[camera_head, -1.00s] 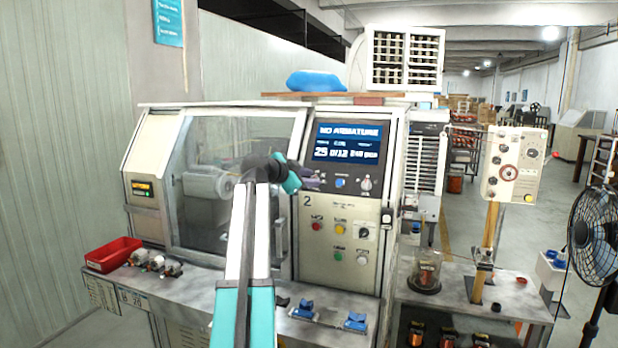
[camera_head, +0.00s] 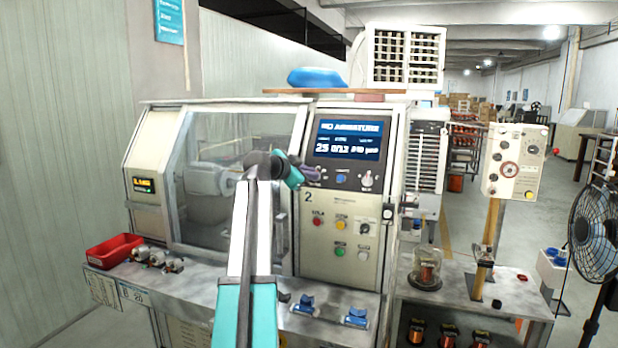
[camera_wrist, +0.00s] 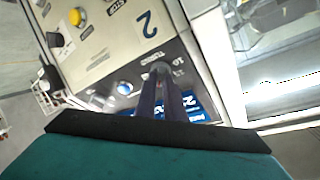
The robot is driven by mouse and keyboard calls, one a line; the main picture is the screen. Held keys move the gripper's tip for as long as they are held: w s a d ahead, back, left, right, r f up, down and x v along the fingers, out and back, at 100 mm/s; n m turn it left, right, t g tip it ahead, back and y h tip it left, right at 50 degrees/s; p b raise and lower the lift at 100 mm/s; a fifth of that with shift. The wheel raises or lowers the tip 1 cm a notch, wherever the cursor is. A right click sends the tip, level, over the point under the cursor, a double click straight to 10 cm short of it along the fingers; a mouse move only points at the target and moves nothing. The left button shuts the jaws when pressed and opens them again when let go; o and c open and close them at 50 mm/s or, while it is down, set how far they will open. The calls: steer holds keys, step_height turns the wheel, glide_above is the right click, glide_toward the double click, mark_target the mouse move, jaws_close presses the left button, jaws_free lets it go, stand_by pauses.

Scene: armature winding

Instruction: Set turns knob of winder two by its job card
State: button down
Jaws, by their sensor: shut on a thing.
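Winder two's cream control panel (camera_head: 322,262) bears a "2" and stands in the middle of the head view. Its blue screen (camera_head: 348,140) reads "NO ARMATURE", with smaller figures below that are hard to read. My gripper (camera_head: 314,175) is at the left end of the control row under the screen. In the wrist view its two purple fingers (camera_wrist: 160,85) are shut on the turns knob (camera_wrist: 161,67), beside the "TURNS" lettering. The fingers hide most of the knob and its pointer. Cards (camera_head: 132,294) hang at the bench's front left; their text is too small to read surely.
A blue button (camera_head: 341,178) and another knob (camera_head: 367,180) sit right of my gripper; coloured buttons are below. A red tray (camera_head: 113,250) and small armatures (camera_head: 157,258) lie on the bench at left. A fan (camera_head: 594,235) stands far right.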

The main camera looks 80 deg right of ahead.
steer(key=shift+s+r+n+t+h+b, duration=0.1)
steer(key=shift+n+t+h+b, duration=0.4)
steer(key=shift+n, duration=1.05)
steer(key=shift+s+f+n+t+h+b, duration=0.1)
steer(key=shift+n+t+h+b, duration=0.4)
steer(key=shift+n, duration=1.1)
steer(key=shift+r+n+t+h+b, duration=0.15)
steer(key=shift+n+t, duration=0.55)
steer(key=shift+n, duration=0.85)
steer(key=c, duration=1.8)
jaws_free()
steer(key=shift+w+d, duration=0.1)
steer(key=shift+c, duration=0.2)
steer(key=shift+f, duration=0.2)
steer(key=shift+f, duration=0.1)
steer(key=shift+a+f, duration=0.1)
steer(key=shift+a, duration=0.15)
